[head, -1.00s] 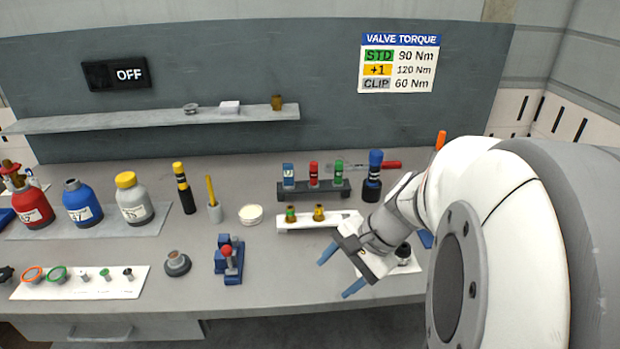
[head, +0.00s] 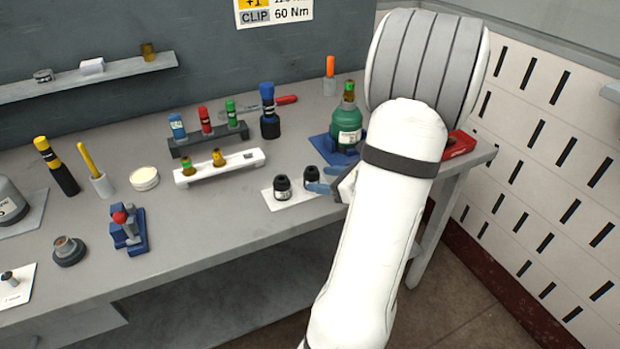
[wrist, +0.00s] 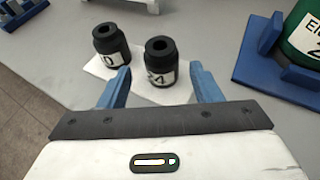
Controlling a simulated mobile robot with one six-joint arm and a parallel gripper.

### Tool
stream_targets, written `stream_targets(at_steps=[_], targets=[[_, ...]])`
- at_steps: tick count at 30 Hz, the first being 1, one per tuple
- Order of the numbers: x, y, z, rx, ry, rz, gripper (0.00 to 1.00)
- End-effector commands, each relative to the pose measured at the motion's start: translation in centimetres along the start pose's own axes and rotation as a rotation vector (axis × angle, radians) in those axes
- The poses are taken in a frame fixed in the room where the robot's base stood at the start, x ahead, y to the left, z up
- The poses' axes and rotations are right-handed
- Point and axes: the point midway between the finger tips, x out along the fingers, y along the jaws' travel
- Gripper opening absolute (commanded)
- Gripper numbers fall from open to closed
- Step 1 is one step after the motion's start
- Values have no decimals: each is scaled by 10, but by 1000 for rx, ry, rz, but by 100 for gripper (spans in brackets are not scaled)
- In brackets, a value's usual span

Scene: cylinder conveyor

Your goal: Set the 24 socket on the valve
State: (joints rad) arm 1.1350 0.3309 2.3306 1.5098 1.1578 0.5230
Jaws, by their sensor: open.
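The 24 socket (wrist: 160,66) is a black cylinder with a white label, upright on a white mat (wrist: 95,66). In the head view it is the right one of two black sockets (head: 311,176). My gripper (wrist: 160,82) is open, its blue fingers apart with the 24 socket ahead between their lines; nothing is held. In the head view my gripper (head: 323,180) is just right of that socket. A green cylinder (head: 346,130) with a brass valve (head: 349,91) on top stands in a blue holder behind. My arm hides part of the scene there.
A second black socket (wrist: 111,45), label ending in 0, stands close left of the 24. A white rack (head: 240,166) and a dark socket rack (head: 200,146) lie farther left. A red item (head: 458,144) is at the bench's right end. A blue vise-like tool (head: 128,232) stands left.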

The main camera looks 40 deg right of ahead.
Motion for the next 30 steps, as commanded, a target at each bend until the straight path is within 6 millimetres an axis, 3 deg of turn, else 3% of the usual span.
stream_targets(at_steps=[9, 18, 30], targets=[[43, -2, -2, 0, 0, 3, 58], [47, -3, -2, -1, 1, 0, 57], [46, -3, -2, -1, 1, 0, 25]])
